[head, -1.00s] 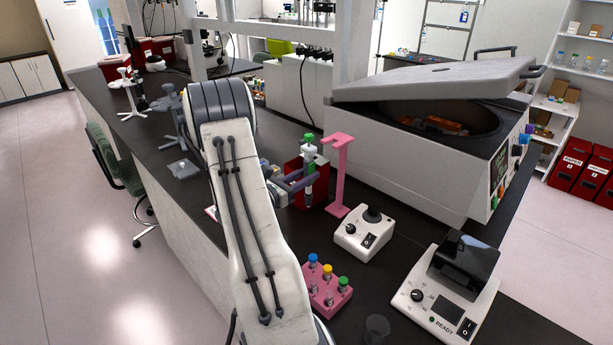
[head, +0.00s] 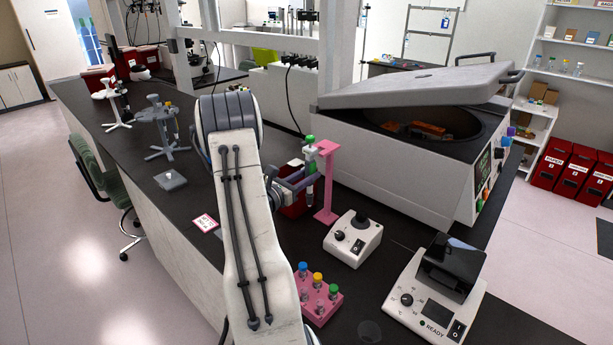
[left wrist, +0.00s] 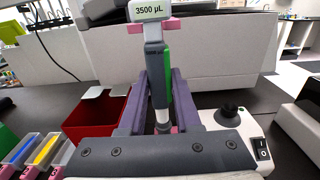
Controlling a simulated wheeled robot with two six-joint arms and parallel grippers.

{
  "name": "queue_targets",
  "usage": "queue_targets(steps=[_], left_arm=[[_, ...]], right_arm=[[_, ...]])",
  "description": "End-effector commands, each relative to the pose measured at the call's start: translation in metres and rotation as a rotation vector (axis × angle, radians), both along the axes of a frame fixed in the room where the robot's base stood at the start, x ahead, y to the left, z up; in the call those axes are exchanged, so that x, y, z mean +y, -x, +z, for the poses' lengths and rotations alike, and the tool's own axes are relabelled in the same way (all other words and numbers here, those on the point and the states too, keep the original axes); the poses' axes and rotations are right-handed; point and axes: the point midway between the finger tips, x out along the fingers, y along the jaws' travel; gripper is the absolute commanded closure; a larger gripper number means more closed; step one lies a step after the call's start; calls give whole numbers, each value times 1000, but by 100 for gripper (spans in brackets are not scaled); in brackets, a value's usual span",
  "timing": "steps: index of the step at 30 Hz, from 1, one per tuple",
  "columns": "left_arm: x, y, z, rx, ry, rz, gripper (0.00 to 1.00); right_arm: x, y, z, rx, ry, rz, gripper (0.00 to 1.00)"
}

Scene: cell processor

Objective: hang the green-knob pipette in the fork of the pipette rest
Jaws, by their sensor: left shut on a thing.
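The green-knob pipette (head: 310,166) is upright at the top of the pink pipette rest (head: 327,190). My left gripper (head: 299,184) is shut on the pipette's body, below the level of the fork. In the left wrist view, the pipette (left wrist: 154,62) stands between the two long fingers of the left gripper (left wrist: 161,98). Pink prongs of the rest (left wrist: 134,28) show on both sides of it, just under its 3500 µL label. Whether the pipette's weight bears on the prongs, I cannot tell. My right gripper is not in view.
A red open box (left wrist: 97,115) stands beside the gripper. A white device with a black knob (head: 353,239) is right of the rest's base. A pink tube rack (head: 318,297) is in front. The large open-lidded centrifuge (head: 410,165) stands behind, to the right.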

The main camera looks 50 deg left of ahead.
Motion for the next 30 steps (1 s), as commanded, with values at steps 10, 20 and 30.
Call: queue_targets(steps=[10, 20, 30], left_arm=[[2, -19, 0, -2, -3, -2, 82], [3, -30, 1, -1, -1, 0, 82], [3, -32, 0, -1, -1, -1, 82]], right_arm=[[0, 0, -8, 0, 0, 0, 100], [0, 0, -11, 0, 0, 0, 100], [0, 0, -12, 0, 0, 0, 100]])
